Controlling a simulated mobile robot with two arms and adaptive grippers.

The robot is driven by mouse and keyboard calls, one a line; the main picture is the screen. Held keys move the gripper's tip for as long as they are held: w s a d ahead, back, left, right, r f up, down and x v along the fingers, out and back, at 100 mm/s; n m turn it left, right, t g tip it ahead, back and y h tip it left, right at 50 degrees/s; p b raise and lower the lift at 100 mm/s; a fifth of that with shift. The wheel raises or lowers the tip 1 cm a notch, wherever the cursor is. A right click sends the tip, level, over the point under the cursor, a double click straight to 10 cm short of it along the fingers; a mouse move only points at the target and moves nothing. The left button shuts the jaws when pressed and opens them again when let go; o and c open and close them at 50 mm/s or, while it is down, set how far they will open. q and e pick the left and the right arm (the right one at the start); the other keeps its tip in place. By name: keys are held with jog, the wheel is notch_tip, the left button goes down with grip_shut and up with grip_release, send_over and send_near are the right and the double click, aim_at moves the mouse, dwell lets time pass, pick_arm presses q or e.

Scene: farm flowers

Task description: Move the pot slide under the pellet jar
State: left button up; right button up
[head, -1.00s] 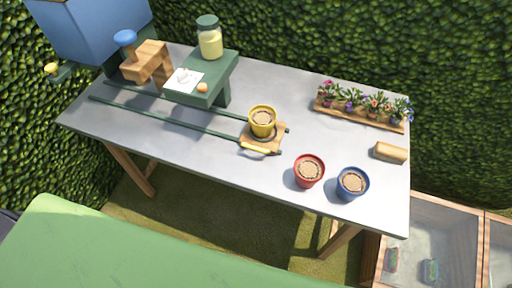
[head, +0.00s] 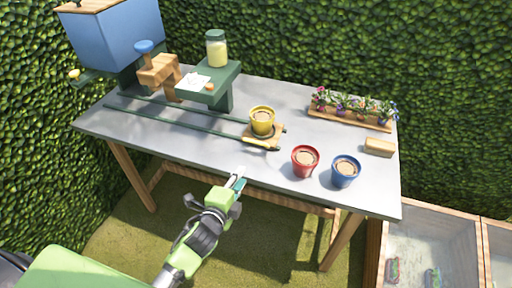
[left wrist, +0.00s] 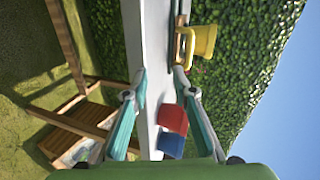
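The pot slide (head: 278,131) is a small wooden board on two green rails, at their right end, with a yellow pot (head: 262,123) of soil on it and a yellow handle at its front. The pellet jar (head: 216,54), clear with a green lid and pale yellow contents, stands on a green stand (head: 224,88) behind and left of the slide. My left gripper (head: 239,180) is in front of the table's near edge, short of the slide and empty. In the left wrist view its fingers (left wrist: 163,82) are spread apart, with the yellow pot (left wrist: 204,40) beyond them. My right gripper is not in view.
A red pot (head: 305,162) and a blue pot (head: 345,171) stand right of the slide near the front edge. A flower tray (head: 352,120) and a wooden block (head: 380,147) are farther right. A wooden press (head: 158,70) and blue box (head: 115,42) are at the left. The rails' middle looks clear.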

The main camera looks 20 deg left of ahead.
pick_arm(q)
jog(key=m+t, duration=0.1)
send_near(255, 143)
jog(key=x, duration=1)
jog(key=shift+w+f, duration=0.15)
jog(key=shift+w, duration=0.2)
grip_shut()
